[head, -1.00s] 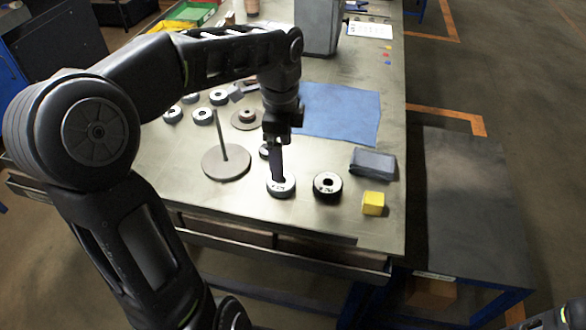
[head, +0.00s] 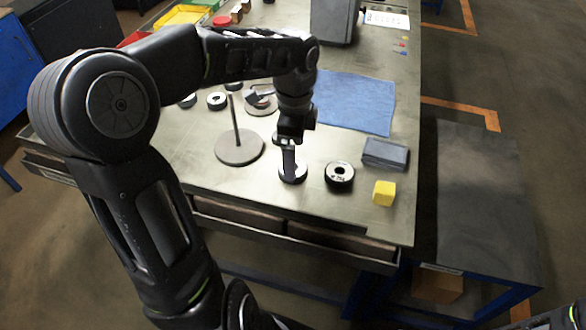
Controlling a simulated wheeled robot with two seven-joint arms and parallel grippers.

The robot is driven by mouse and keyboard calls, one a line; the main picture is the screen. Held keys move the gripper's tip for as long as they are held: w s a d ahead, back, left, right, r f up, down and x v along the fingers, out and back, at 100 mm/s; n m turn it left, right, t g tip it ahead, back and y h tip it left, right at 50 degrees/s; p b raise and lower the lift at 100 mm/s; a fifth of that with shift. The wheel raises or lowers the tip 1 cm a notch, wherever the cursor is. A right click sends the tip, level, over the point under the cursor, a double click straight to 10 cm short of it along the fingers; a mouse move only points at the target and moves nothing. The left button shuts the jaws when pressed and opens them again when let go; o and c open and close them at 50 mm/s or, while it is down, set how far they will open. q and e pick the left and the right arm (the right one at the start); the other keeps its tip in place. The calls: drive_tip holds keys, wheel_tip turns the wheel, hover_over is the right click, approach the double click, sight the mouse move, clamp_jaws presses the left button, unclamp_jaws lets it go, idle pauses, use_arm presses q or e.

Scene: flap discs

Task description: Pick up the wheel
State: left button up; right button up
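A small disc-shaped wheel (head: 293,174) with a pale top lies near the front of the metal table. My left gripper (head: 289,169) points straight down over it, with its finger tips at the wheel's middle. The fingers overlap in this view, so I cannot tell whether they are open or shut on the wheel. The wheel appears to rest on the table. A second wheel (head: 339,175), black with a pale ring and a dark centre hole, lies just to its right, apart from the gripper. My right gripper is not seen; only part of my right arm shows at the bottom right corner.
A round plate with an upright rod (head: 239,149) stands left of the gripper. A yellow cube (head: 384,193) and a grey-blue block (head: 386,153) lie to the right. A blue cloth (head: 355,102) lies behind. Several other wheels (head: 217,101) sit farther back left.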

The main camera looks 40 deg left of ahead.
use_arm(q)
wheel_tip(320, 180, down, 4)
drive_tip(key=shift+s+d+f, duration=0.1)
idle(0.6)
drive_tip(key=c, duration=1.7)
